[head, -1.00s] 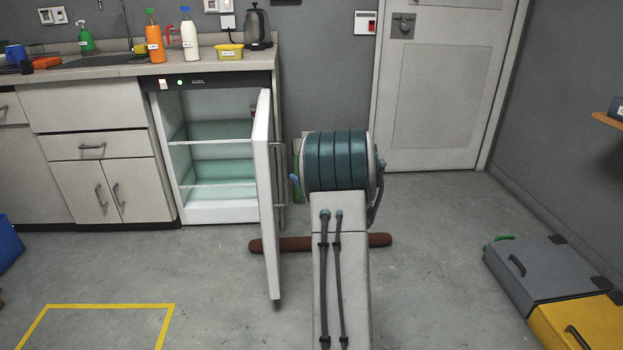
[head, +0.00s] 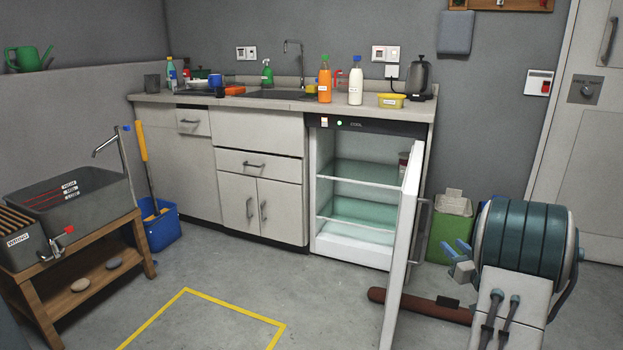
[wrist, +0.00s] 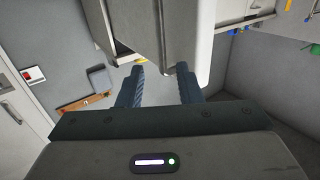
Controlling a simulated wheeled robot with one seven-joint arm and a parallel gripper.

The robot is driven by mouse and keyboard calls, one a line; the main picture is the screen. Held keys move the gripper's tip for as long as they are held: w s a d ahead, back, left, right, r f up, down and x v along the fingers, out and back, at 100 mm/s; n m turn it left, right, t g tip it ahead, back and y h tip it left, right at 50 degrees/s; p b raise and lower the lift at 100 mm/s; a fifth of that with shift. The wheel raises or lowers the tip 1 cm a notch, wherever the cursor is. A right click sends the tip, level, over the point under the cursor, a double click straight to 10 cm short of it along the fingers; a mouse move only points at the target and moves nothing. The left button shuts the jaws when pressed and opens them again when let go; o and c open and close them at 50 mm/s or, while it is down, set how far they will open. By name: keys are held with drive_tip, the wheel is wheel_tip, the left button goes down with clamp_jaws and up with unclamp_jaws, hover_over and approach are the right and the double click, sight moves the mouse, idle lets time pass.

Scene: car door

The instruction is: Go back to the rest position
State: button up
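My gripper (head: 457,252) shows in the head view as small blue fingers on the left side of my teal arm joint. It is to the right of the open white fridge door (head: 402,250), and I see a gap between them there. In the wrist view my gripper (wrist: 160,72) has its two dark blue ribbed fingers spread apart, with nothing held between them. A large pale surface (wrist: 172,28), perhaps the fridge door, is just beyond the fingertips. The fridge (head: 350,236) stands open with lit, greenish shelves; a can is partly hidden behind the door.
A counter (head: 285,104) with bottles and a kettle (head: 419,78) runs along the back wall. A green bin (head: 447,238) stands right of the fridge. A brown roll (head: 425,305) lies on the floor. A wooden bench (head: 90,272) is at left. The yellow-outlined floor (head: 200,330) is clear.

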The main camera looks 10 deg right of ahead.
drive_tip(key=s+a+r+m+g+h+p, duration=0.25)
drive_tip(key=a+r+p, duration=0.45)
drive_tip(key=r, duration=0.4)
drive_tip(key=s+a+r+m+g+h+p, duration=0.15)
drive_tip(key=a+r+g+p, duration=0.25)
drive_tip(key=r+p, duration=0.65)
drive_tip(key=s+a+r+n+g+y+p, duration=0.1)
drive_tip(key=s+a+r+g+p, duration=0.2)
drive_tip(key=s, duration=0.5)
drive_tip(key=s+a+r+n+g+y+p, duration=0.1)
drive_tip(key=s+a+r+g+p, duration=0.1)
drive_tip(key=s+a+r+p, duration=0.3)
drive_tip(key=s+a+r+n+g+p, duration=0.1)
drive_tip(key=s+a+r+g+p, duration=0.2)
drive_tip(key=s+a, duration=0.9)
wheel_tip(320, 180, up, 2)
drive_tip(key=p, duration=0.4)
drive_tip(key=shift+s+g+y+p, duration=0.35)
drive_tip(key=shift+y, duration=0.05)
drive_tip(key=shift+a, duration=0.15)
